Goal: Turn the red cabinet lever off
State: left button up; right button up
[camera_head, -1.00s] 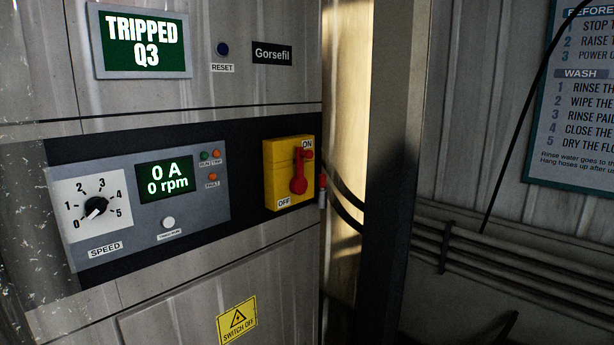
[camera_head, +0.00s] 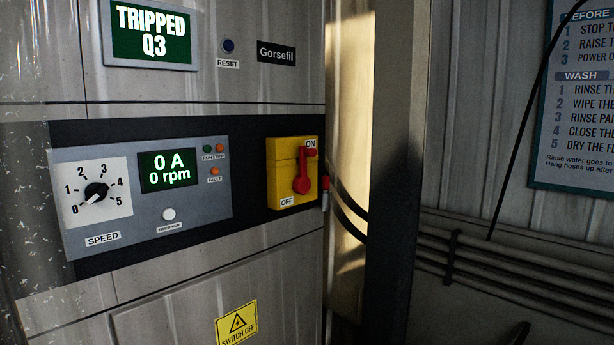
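The red lever (camera_head: 302,172) is on a yellow switch box (camera_head: 282,180) on the cabinet front, near its right edge. The lever stands nearly upright, its narrow upper end beside the ON label (camera_head: 311,144) at the top right. The OFF label (camera_head: 287,202) is at the box's lower left. Nothing touches the lever. Neither of my grippers shows in the head view.
Left of the switch are the speed knob (camera_head: 96,191), the 0 A, 0 rpm display (camera_head: 167,171) and a white button (camera_head: 168,214). A dark post (camera_head: 395,200) stands right of the cabinet.

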aim_at(301, 184)
jog(key=u, duration=0.5)
jog(key=i, duration=1.15)
jog(key=z, duration=0.25)
